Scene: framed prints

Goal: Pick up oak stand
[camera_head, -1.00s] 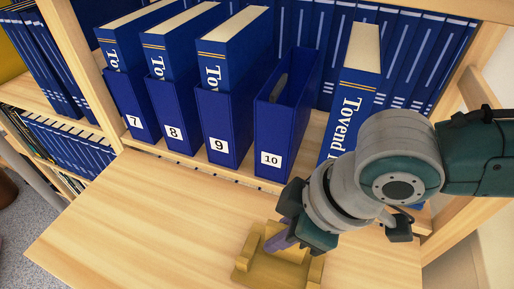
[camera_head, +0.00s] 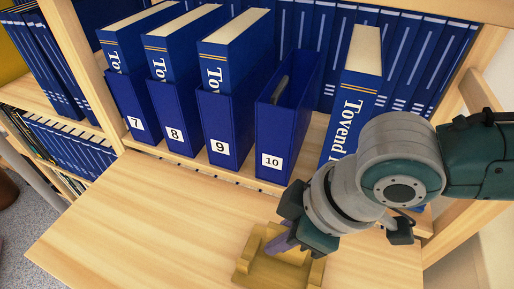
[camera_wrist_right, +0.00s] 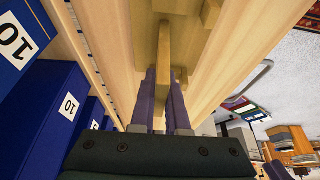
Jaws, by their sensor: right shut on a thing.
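The oak stand (camera_head: 255,271) is a small yellowish wooden piece with raised parts, at the lower middle of the head view on the pale wooden desk surface. My right gripper (camera_head: 281,243) reaches down to it from the right, and its purple fingers are at the stand's upper part. In the right wrist view, the fingers of the gripper (camera_wrist_right: 164,82) are shut on an upright wooden bar of the oak stand (camera_wrist_right: 164,52), one on each side. I cannot tell whether the stand touches the surface. My left gripper is not in view.
Blue slipcases numbered 7, 8, 9 and 10 (camera_head: 284,128) stand on the shelf behind the desk surface (camera_head: 130,220). Case 10 looks empty. A blue book (camera_head: 352,100) stands right of it, partly behind my right arm. The desk surface left of the stand is clear.

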